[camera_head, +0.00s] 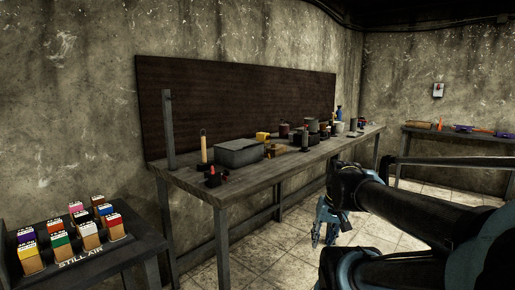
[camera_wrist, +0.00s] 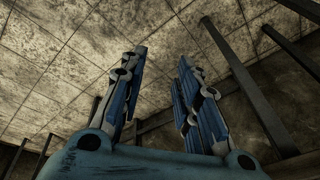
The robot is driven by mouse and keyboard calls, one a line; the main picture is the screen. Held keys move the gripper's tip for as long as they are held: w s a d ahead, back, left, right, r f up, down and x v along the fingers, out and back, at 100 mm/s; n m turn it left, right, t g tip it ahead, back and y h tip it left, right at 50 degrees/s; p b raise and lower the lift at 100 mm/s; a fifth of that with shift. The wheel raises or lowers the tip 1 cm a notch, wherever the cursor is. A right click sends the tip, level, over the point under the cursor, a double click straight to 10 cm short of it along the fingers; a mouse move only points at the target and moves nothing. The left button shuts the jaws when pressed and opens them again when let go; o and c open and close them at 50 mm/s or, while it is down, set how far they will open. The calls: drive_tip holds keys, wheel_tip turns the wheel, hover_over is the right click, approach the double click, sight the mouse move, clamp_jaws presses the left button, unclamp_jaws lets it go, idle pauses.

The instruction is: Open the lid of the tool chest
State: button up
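A grey box (camera_head: 240,152) sits on the workbench, towards its left half. It looks like the tool chest, and its flat top looks shut. My gripper (camera_head: 324,238) hangs in front of the bench to the right of the box, lower than the bench top and well apart from it. In the wrist view my gripper (camera_wrist: 162,56) shows two blue fingers spread apart with nothing between them. The wrist view shows floor tiles and bench legs, not the box.
The workbench (camera_head: 240,187) holds a yellow-handled tool (camera_head: 203,146), small dark items with red parts (camera_head: 214,178), and several pots and cans to the right. A low table with coloured blocks (camera_head: 88,235) stands at the left. Another table (camera_head: 460,133) stands at the back right.

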drive_tip(key=w+a+r+m+t+y, duration=0.15)
drive_tip(key=w+a+r+y, duration=0.25)
drive_tip(key=w+a+r, duration=0.45)
drive_tip(key=m+t+y, duration=0.6)
drive_tip(key=y, duration=0.1)
approach(258, 144)
drive_tip(key=x, duration=1)
drive_tip(key=shift+w+f, duration=0.15)
drive_tip(key=shift+w, duration=0.35)
clamp_jaws()
